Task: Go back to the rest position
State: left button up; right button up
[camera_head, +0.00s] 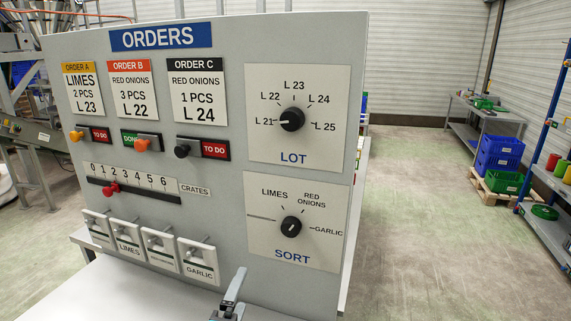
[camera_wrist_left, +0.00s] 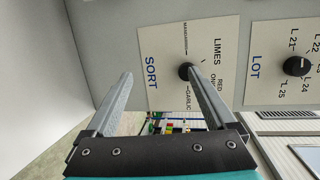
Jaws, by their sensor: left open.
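My left gripper (camera_head: 236,290) is at the bottom of the head view, in front of the lower part of the orders panel (camera_head: 230,120). In the left wrist view its two fingers (camera_wrist_left: 160,76) are spread apart with nothing between them. The SORT knob (camera_head: 291,226) is beyond the fingers, apart from them as far as I can see; it also shows in the left wrist view (camera_wrist_left: 186,71). The LOT knob (camera_head: 291,119) points left toward L 21. My right gripper is in neither view.
The order B slider (camera_head: 143,145) shows DONE; order A (camera_head: 77,135) and C (camera_head: 182,151) show TO DO. The red crates slider (camera_head: 112,188) is near the low end. Several labelled switches (camera_head: 160,247) sit below. Open floor (camera_head: 420,230) lies right of the panel, before shelves and crates (camera_head: 500,155).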

pick_arm(q)
jog(key=s+a+f+n+g, duration=0.2)
jog(key=s+f+n+g, duration=0.2)
jog(key=s+n, duration=0.3)
jog(key=s+a+f+n+g+y, duration=0.1)
jog(key=s+a+f+n+g, duration=0.3)
jog(key=s, duration=0.6)
jog(key=s+a+f+n+g, duration=0.1)
jog(key=s+f+n+g, duration=0.35)
jog(key=s+n, duration=0.3)
notch_tip(320, 180, down, 28)
jog(key=g+b, duration=0.1)
jog(key=b, duration=0.7)
jog(key=s+a+f+b, duration=0.1)
jog(key=s+f+b, duration=0.3)
jog(key=s+f, duration=0.4)
jog(key=s+a+f+m+g+b, duration=0.1)
jog(key=s+f+b, duration=0.4)
jog(key=f, duration=1.2)
jog(key=s, duration=0.4)
jog(key=shift+a+y, duration=0.3)
jog(key=shift+a, duration=0.05)
